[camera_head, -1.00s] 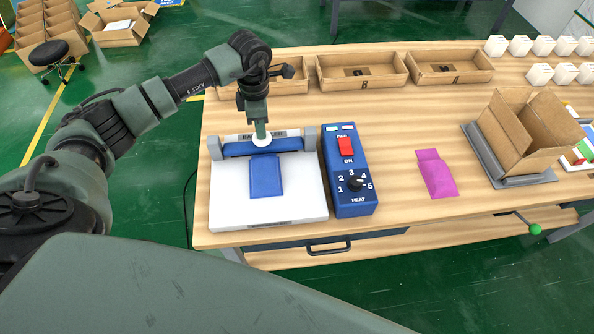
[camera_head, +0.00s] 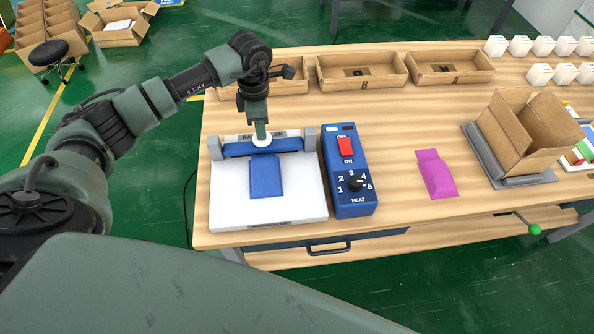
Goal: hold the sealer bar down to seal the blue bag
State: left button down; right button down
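The bag sealer (camera_head: 227,207) has a white bed and stands at the left of the table. Its blue sealer bar (camera_head: 290,144) lies low across the back of the bed, with a white knob (camera_head: 262,141) at its middle. The blue bag (camera_head: 266,178) lies flat on the bed, its top edge at the bar; whether it reaches under the bar is hidden. My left gripper (camera_head: 261,134) points down with its fingertips together on the knob. My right gripper is not in view.
A blue control box (camera_head: 349,190) with a red switch (camera_head: 345,147) and heat dial stands right of the sealer. A pink bag (camera_head: 436,175) lies further right. An open carton (camera_head: 527,135) stands on a grey plate. Cardboard trays (camera_head: 361,72) line the back.

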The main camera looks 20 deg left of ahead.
pick_arm(q)
jog(key=shift+w+r+p, duration=0.1)
jog(key=shift+r+p, duration=1.55)
jog(key=shift+r, duration=1.15)
notch_tip(320, 180, up, 3)
jog(key=shift+r+p, duration=0.1)
jog(key=shift+p, duration=0.75)
